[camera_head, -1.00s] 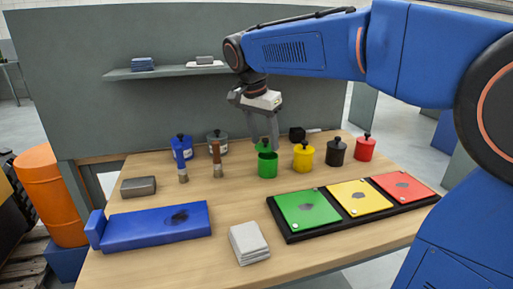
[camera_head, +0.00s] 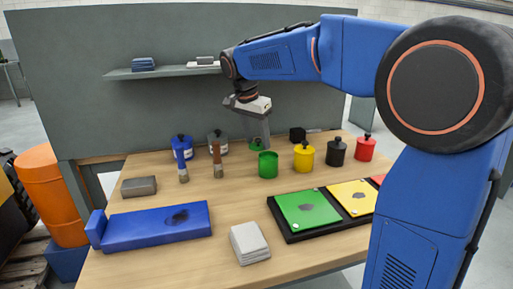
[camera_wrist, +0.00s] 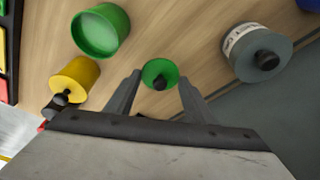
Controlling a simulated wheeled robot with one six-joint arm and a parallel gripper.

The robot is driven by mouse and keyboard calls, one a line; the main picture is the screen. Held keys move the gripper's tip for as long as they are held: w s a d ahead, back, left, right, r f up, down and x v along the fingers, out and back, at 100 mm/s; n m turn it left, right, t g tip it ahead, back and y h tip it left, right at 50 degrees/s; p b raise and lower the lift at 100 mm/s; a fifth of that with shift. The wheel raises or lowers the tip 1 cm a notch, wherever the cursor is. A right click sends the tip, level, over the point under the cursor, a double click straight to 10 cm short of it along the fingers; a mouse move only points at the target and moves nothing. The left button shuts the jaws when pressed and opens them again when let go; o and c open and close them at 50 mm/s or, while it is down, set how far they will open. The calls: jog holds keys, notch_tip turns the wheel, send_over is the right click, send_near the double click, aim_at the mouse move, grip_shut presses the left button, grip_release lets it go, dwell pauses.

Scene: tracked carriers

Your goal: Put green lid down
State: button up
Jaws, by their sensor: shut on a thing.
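The green lid (camera_head: 257,145) with its black knob is between the fingertips of my gripper (camera_head: 268,140). In the wrist view the lid (camera_wrist: 154,66) shows between the two fingers (camera_wrist: 160,82), which are shut on it. The open green pot (camera_head: 268,166) stands on the table just in front of and slightly right of the lid. The wrist view shows the pot (camera_wrist: 100,30) uncovered, apart from the lid. I cannot tell how high the lid is above the table.
A yellow pot (camera_head: 303,158), black pot (camera_head: 336,153) and red pot (camera_head: 365,150) stand to the right. A grey tin (camera_head: 218,142) and blue tin (camera_head: 182,148) stand left, with two brushes before them. A tray with green (camera_head: 315,213) and yellow plates lies in front.

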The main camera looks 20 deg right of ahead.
aim_at(256, 146)
jog(key=shift+a+x, duration=0.2)
jog(key=shift+x, duration=0.7)
jog(key=shift+a+x, duration=0.2)
jog(key=shift+x, duration=0.65)
jog(key=shift+f, duration=0.2)
jog(key=o, duration=1.1)
jog(key=shift+v, duration=3.9)
jog(key=shift+s, duration=0.1)
